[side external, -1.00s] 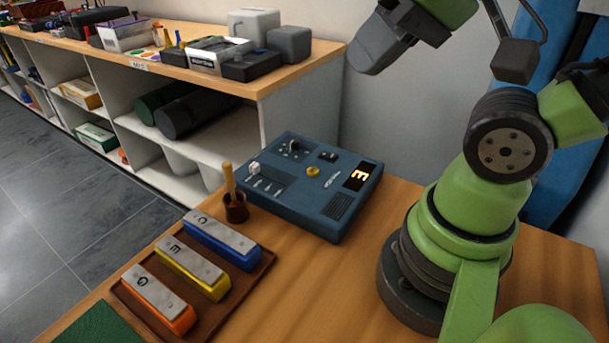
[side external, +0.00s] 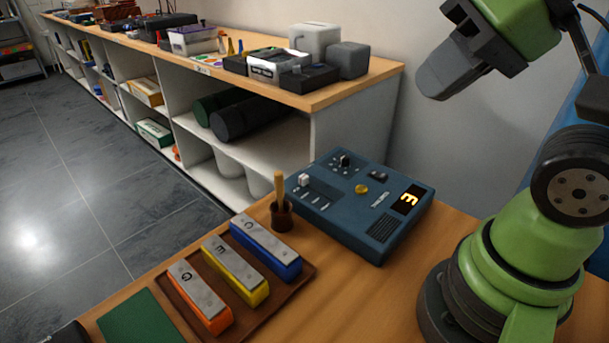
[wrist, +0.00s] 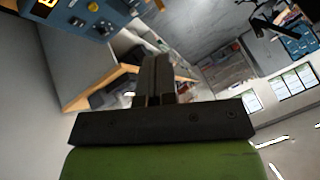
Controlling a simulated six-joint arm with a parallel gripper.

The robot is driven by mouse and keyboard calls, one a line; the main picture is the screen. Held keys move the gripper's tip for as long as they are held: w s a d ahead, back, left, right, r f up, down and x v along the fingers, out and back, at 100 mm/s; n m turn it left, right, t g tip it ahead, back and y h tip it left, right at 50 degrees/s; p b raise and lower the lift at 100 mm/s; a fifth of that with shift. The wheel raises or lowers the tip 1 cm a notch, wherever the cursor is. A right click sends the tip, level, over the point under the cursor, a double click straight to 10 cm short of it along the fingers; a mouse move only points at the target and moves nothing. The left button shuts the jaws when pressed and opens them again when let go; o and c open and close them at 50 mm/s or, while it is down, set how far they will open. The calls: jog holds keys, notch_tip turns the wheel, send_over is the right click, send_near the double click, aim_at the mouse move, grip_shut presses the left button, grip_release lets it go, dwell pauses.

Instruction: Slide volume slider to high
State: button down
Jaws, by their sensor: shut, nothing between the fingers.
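The blue instrument box (side external: 340,222) lies flat on the wooden table in the side view. The display (side external: 409,199) glows with a 3. My gripper (side external: 432,86) is shut and empty, in the air above and to the right of the box, apart from it. In the wrist view my shut fingers (wrist: 157,75) point away from the box, and part of the box (wrist: 108,16) shows at the upper left.
The box also carries a dark knob (side external: 345,161) and a yellow button (side external: 361,189). A brown cup (side external: 281,217) with a wooden stick stands close to its left side. A tray (side external: 238,333) of coloured chime bars is at the front left. A shelf unit (side external: 352,140) stands behind.

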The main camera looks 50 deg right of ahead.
jog(key=c, duration=1.3)
grip_release()
jog(key=shift+w+r, duration=0.1)
jog(key=shift+w, duration=0.1)
jog(key=shift+o, duration=1.3)
jog(key=shift+n+g+h, duration=0.3)
jog(key=shift+n+g, duration=0.1)
jog(key=shift+g, duration=0.5)
jog(key=w, duration=0.5)
jog(key=shift+w+d+r, duration=0.2)
jog(key=shift+w+d, duration=0.05)
jog(key=shift+d, duration=0.15)
jog(key=n+g+h, duration=0.1)
jog(key=n+g, duration=0.2)
jog(key=g, duration=0.2)
send_over(304, 176)
notch_tip(304, 176, down, 17)
notch_tip(304, 176, down, 10)
